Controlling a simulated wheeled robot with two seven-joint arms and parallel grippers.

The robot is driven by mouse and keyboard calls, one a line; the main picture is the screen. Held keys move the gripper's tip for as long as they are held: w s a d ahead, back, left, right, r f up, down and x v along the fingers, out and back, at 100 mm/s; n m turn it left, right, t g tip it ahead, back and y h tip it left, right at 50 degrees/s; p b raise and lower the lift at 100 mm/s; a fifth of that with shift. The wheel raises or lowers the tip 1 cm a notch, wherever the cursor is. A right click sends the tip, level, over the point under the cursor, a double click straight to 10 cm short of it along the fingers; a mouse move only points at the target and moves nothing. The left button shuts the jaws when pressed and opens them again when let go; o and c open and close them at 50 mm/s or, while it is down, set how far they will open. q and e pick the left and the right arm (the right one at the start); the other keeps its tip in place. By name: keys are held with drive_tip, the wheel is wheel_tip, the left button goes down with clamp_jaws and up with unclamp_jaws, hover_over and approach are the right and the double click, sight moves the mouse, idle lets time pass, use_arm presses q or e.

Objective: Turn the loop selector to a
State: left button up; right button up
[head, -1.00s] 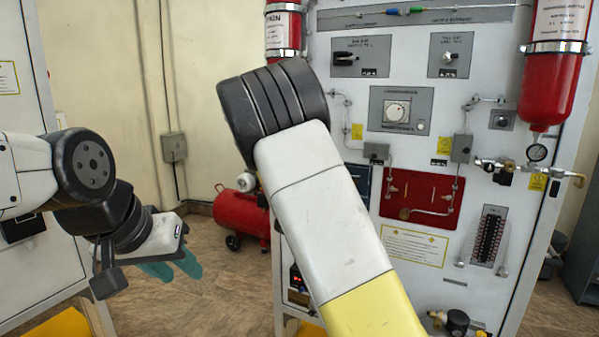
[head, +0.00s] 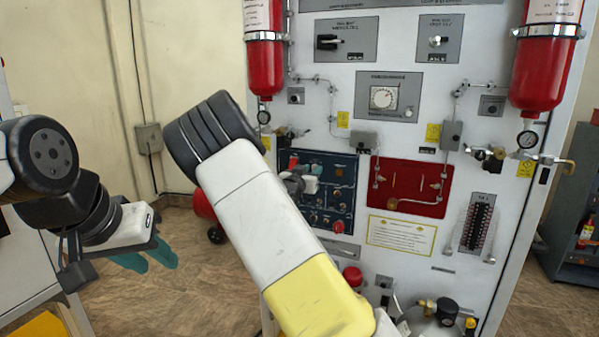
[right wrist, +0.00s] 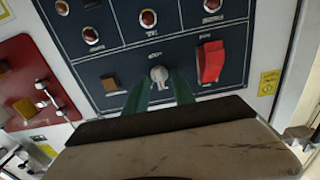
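A dark blue panel (head: 338,218) stands left of the red panel in the head view, partly hidden by my right arm. In the right wrist view this blue panel (right wrist: 135,52) carries a small grey knob (right wrist: 159,75), which appears to be the loop selector; its label is too small to read. My right gripper (right wrist: 159,84) is open, with one green finger on each side of the knob. I cannot tell whether they touch it. My left gripper (head: 160,261) appears open and empty, away from the cabinet.
In the wrist view a red switch (right wrist: 210,62) and a brown switch (right wrist: 110,84) flank the knob. The red panel (head: 408,188) is alongside. Red cylinders (head: 265,62) and (head: 545,65) hang at both sides of the white cabinet.

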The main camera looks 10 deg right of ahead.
clamp_jaws()
drive_tip(key=shift+n, duration=0.3)
drive_tip(key=n, duration=0.3)
drive_tip(key=shift+a+n, duration=0.1)
drive_tip(key=shift+n, duration=2.5)
drive_tip(key=shift+f, duration=0.1)
unclamp_jaws()
